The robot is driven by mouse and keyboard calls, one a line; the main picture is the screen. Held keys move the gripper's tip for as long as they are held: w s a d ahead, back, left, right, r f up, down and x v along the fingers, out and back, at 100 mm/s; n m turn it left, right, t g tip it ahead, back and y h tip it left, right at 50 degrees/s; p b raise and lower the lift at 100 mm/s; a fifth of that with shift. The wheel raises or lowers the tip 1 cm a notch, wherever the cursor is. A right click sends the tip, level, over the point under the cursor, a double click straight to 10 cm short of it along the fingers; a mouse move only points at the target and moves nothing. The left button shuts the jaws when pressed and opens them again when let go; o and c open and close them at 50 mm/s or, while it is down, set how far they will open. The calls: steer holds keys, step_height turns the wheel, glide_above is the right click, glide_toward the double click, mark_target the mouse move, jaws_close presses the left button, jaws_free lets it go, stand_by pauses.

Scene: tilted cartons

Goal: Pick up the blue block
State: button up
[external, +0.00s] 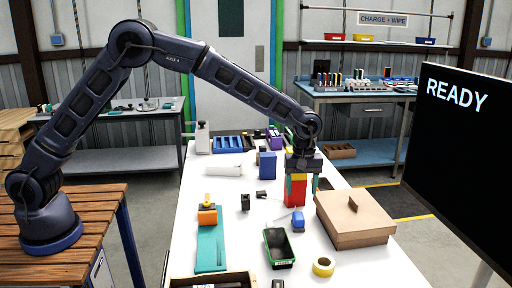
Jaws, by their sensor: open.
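A blue upright block (267,165) stands on the white table, just left of my gripper. A smaller blue piece (298,220) is on the table in front of the red block. My gripper (302,183) points down with its fingers open, at the red block (296,191) with a yellow part (296,177) on top. The fingers appear on either side of that stack; whether they touch it I cannot tell. The blue upright block is apart from the fingers.
A brown carton (355,218) lies right of my gripper. A black-and-green device (279,247), a yellow tape roll (323,266), a teal board (211,247) and an orange block (207,215) lie nearer. A white box (222,170) and blue tray (232,144) are farther back.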

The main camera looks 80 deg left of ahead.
glide_above(299, 215)
steer(key=f, duration=0.5)
steer(key=shift+w+a+f, duration=0.2)
steer(key=shift+a, duration=0.05)
steer(key=shift+s+d+f, duration=0.15)
steer(key=shift+f, duration=1.3)
steer(key=shift+s+d+f, duration=0.1)
steer(key=shift+d+f, duration=0.05)
steer(key=shift+f, duration=1.25)
steer(key=c, duration=1.1)
